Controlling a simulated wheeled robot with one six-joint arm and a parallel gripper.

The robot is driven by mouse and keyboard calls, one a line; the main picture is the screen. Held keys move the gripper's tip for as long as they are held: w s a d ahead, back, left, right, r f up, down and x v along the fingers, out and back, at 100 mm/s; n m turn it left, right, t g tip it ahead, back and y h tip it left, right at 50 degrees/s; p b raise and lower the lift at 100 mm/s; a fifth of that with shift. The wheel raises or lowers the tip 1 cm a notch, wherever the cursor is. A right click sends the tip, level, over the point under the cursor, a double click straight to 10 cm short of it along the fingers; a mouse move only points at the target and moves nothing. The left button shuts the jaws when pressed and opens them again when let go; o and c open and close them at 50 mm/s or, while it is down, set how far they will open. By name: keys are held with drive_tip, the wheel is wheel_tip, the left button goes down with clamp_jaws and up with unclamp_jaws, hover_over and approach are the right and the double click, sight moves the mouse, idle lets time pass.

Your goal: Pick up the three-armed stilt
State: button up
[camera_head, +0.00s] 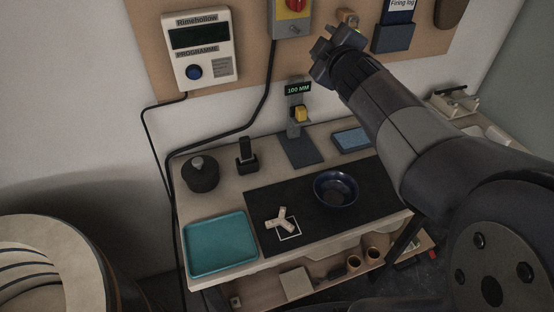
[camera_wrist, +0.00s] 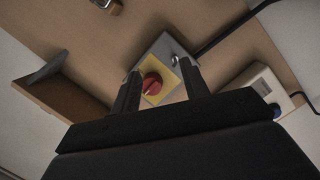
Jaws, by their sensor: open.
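The three-armed stilt (camera_head: 281,218) is a small off-white Y-shaped piece. It lies on the dark mat (camera_head: 310,228) on the workbench, over a white square outline, left of a dark blue bowl. My gripper (camera_head: 325,42) is raised high above the bench near the back board, well away from the stilt. In the wrist view my gripper (camera_wrist: 160,85) is open and empty, its two fingers apart, facing the red and yellow switch (camera_wrist: 152,84) on the board. The stilt is not in the wrist view.
The blue bowl (camera_head: 336,188) stands close to the stilt's right. A teal tray (camera_head: 221,245) lies at left front; a dark lidded pot (camera_head: 201,174) and a gauge stand (camera_head: 300,145) stand behind. The control box (camera_head: 199,48) hangs on the board.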

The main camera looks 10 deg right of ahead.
wheel_tip(320, 180, down, 7)
drive_tip(key=m+g+h+p, duration=0.1)
drive_tip(key=m+g+h, duration=0.1)
drive_tip(key=m+g, duration=0.3)
drive_tip(key=m+g+y+p, duration=0.2)
drive_tip(key=m+g, duration=0.9)
drive_tip(key=g, duration=0.1)
hover_over(281, 215)
wheel_tip(281, 215, down, 22)
drive_tip(key=shift+w+a+r, duration=0.1)
drive_tip(key=shift+r, duration=0.05)
drive_tip(key=shift+f, duration=2.95)
drive_tip(key=shift+c, duration=0.2)
clamp_jaws()
